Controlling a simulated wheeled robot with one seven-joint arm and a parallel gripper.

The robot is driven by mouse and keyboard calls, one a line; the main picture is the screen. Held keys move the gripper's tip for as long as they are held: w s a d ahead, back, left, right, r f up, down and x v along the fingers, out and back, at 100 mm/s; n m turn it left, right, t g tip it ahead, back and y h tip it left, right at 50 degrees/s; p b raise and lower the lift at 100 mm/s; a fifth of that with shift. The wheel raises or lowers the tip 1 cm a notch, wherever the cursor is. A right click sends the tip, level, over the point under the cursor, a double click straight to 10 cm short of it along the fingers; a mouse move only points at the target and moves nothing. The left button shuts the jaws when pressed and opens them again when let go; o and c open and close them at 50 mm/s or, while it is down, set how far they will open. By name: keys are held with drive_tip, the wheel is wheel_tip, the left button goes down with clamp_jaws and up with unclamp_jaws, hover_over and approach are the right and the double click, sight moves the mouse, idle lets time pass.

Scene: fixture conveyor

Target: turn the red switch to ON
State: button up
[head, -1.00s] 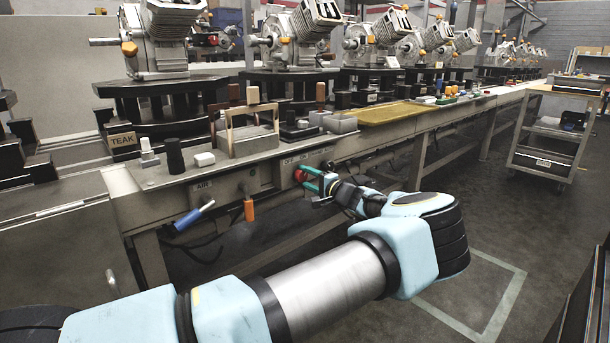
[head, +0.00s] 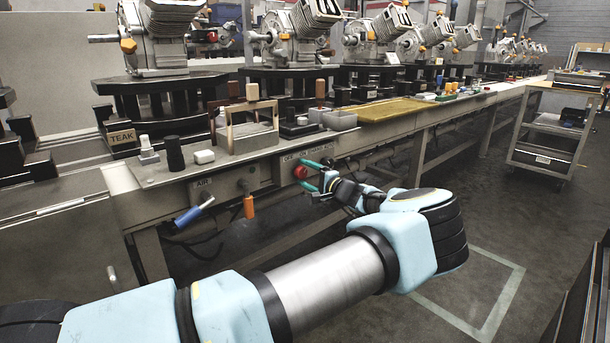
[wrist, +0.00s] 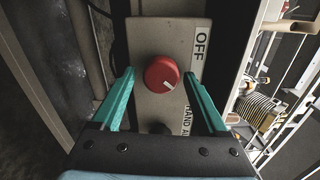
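The red switch (wrist: 161,74) is a round knob on a light grey panel (wrist: 150,32), seen face-on in the wrist view. Its white pointer mark points to the lower right there, not towards the OFF label (wrist: 201,42). No ON label is readable in the wrist view; my right-hand finger covers part of the label strip. My gripper (wrist: 160,75) is open, its teal fingers on either side of the knob, with visible gaps. In the head view, my gripper (head: 309,175) spreads before the red switch (head: 301,172) on the bench's front face.
A partly covered HAND label (wrist: 187,116) sits below OFF in the wrist view, near a dark round part (wrist: 158,128). A blue handle (head: 188,218) and an orange handle (head: 249,207) stick out left of the switch. The floor in front is clear.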

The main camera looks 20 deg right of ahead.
drive_tip(key=v, duration=1)
drive_tip(key=shift+s+p, duration=0.35)
drive_tip(key=shift+p, duration=0.05)
drive_tip(key=shift+s+d, duration=0.1)
